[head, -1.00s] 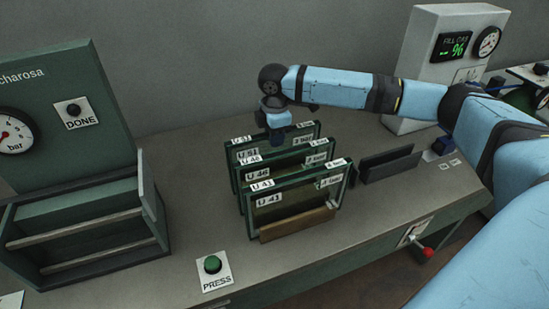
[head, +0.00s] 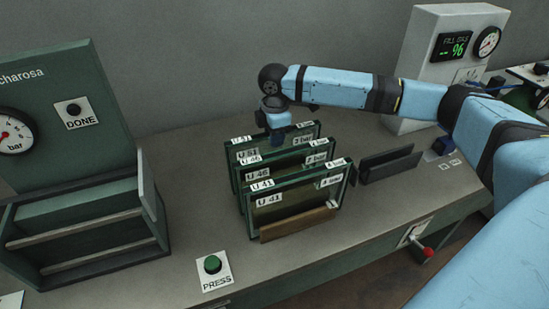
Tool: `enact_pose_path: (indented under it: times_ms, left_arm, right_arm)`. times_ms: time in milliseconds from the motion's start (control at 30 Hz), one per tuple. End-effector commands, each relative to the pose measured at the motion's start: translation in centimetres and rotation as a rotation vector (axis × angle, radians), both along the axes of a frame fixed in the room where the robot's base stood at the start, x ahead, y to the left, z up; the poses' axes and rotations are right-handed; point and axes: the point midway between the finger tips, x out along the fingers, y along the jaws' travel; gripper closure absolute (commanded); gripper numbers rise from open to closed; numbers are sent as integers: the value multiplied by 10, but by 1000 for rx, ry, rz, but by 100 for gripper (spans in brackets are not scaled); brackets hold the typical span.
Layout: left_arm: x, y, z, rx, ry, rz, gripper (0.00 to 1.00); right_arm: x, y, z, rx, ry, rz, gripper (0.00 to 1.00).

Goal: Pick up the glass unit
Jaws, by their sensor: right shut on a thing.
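Several green-edged glass units stand upright one behind another in a rack on the bench. The front unit (head: 300,204) is labelled U 41, the middle unit (head: 258,174) U 46, and the rear unit (head: 247,151) U 51. My right gripper (head: 278,137) points down at the top edge of the rear unit and is shut on it. Its fingertips are partly hidden behind the units' top edges. The rear unit still stands in line with the others. My left gripper is out of view.
A wooden strip (head: 298,225) lies along the front unit's foot. A dark slotted holder (head: 390,165) stands to the right. A green press with shelves (head: 85,230) is at left, a green PRESS button (head: 212,265) in front. A gas-fill box (head: 437,60) stands at back right.

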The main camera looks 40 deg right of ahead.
Motion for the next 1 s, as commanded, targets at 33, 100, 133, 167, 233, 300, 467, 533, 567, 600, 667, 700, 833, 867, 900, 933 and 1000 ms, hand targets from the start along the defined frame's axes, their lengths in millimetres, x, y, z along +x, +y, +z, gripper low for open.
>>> enact_pose_path:
  times_ms: [33,100,133,167,233,300,467,533,567,600,667,700,833,867,900,933,1000]
  left_arm:
    - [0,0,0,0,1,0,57]
    - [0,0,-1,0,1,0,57]
    - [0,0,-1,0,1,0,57]
    - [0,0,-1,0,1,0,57]
    - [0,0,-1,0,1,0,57]
    - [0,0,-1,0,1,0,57]
    - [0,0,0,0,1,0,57]
    - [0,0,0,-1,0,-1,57]
    - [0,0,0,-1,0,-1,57]
    - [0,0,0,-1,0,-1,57]
    - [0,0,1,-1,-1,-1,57]
    - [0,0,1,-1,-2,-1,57]
    - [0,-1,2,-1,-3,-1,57]
    - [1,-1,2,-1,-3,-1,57]
    - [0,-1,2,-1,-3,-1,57]
    - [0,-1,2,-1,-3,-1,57]
    - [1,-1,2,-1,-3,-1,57]
  right_arm:
    - [0,0,0,0,0,1,100]
    - [0,0,0,0,0,1,100]
    - [0,0,0,0,0,1,100]
    - [0,0,0,0,0,1,100]
    - [0,0,0,0,0,1,100]
    - [0,0,0,0,0,1,100]
    - [1,0,2,1,-2,0,100]
    - [1,0,2,1,-2,0,100]
    - [1,0,2,1,-2,0,100]
    - [1,0,2,1,-2,0,100]
    - [1,0,4,1,-3,0,100]
    - [1,0,5,1,-3,0,100]
    - [1,0,15,2,-5,0,100]
    - [1,0,18,2,-5,0,100]
    - [1,0,23,2,-5,0,100]
    - [1,0,28,1,-4,0,100]
    - [1,0,39,2,-7,0,100]
